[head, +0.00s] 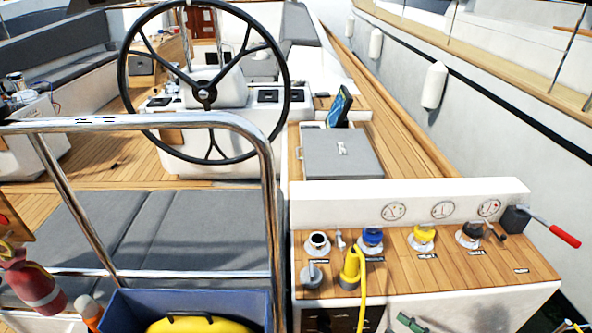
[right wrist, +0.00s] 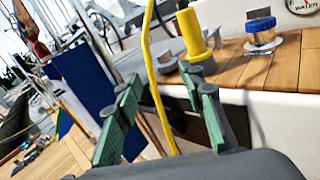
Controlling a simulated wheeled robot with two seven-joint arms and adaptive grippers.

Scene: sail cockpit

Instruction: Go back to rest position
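My right gripper (head: 410,322) shows only in part at the bottom edge of the head view, in front of the console. In the right wrist view its green-padded fingers (right wrist: 160,108) stand apart with nothing held between them. Beyond them a yellow plug (right wrist: 194,38) stands upright at the console edge, apart from the fingers, with a yellow cable (right wrist: 150,70) hanging down. The same plug (head: 350,268) shows in the head view on the console's near left part. My left gripper is not in view.
The wooden-topped console (head: 420,278) carries blue, yellow and black-capped fittings and a red-handled lever (head: 564,236). A steel rail (head: 268,190) and steering wheel (head: 205,92) stand to the left. A blue bin (head: 130,305) with a yellow item sits at the lower left.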

